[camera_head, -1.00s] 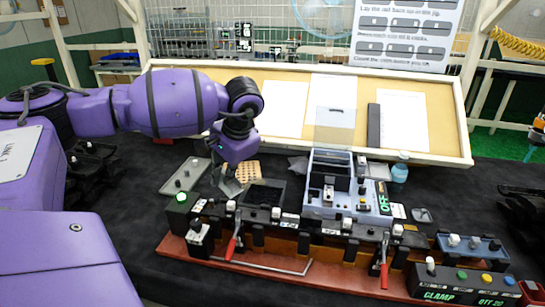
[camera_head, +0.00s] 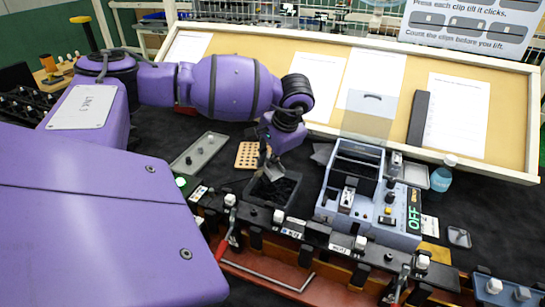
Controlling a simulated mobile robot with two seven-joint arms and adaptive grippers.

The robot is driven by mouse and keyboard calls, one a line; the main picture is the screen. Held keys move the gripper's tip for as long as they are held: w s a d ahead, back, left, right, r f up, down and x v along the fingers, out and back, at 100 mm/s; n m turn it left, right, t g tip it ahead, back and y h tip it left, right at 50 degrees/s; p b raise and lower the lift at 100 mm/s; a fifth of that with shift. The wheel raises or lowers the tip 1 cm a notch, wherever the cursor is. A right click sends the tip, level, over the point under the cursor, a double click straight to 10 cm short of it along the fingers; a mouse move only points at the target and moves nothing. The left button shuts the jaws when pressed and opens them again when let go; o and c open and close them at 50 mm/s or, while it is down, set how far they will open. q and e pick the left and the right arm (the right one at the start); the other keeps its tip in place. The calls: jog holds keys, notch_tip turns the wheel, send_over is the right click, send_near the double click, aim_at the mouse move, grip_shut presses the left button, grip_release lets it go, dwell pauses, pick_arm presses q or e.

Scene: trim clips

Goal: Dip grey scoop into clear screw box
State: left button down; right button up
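My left gripper (camera_head: 266,158) points down from the purple wrist, over the back part of a dark, open box (camera_head: 287,204) with dark contents. This box is probably the clear screw box; its walls are hard to make out. A small grey piece shows at the fingers, possibly the grey scoop, but finger and scoop cannot be told apart at this size. Whether the tip is inside the box or just above it is unclear. My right gripper is out of view.
A perforated tan block (camera_head: 248,154) and a grey tray (camera_head: 200,153) lie left of the box. A blue-grey machine marked OFF (camera_head: 395,228) stands to the right, with a bottle (camera_head: 442,176) beyond. A clip rail with red levers (camera_head: 330,243) runs along the front.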

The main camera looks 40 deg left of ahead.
aim_at(278, 175)
pick_arm(q)
jog(key=shift+w+d+f, duration=0.15)
jog(key=shift+w+f, duration=0.15)
jog(key=shift+f, duration=0.2)
jog(key=shift+d+f+y, duration=0.1)
jog(key=shift+f+y, duration=0.2)
jog(key=shift+f, duration=0.15)
jog(key=shift+s+d+f+y+b, duration=0.1)
jog(key=shift+s+f+y+b, duration=0.05)
jog(key=shift+f+y+b, duration=0.3)
jog(key=shift+d+f+t+y+b, duration=0.15)
jog(key=shift+f+y, duration=0.1)
jog(key=shift+f, duration=0.35)
jog(key=shift+d+f+t+y+b, duration=0.1)
jog(key=shift+f+t+y+b, duration=0.1)
jog(key=shift+f, duration=0.4)
jog(key=shift+d+f, duration=0.2)
jog(key=shift+f, duration=0.3)
jog(key=shift+s+d+f+b, duration=0.1)
jog(key=shift+d+f+b, duration=0.1)
jog(key=shift+f, duration=0.35)
jog(key=shift+d+f+b, duration=0.2)
jog(key=shift+f, duration=0.45)
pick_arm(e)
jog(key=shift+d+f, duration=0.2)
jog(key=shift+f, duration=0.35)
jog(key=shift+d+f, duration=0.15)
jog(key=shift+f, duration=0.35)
pick_arm(q)
jog(key=shift+d, duration=0.1)
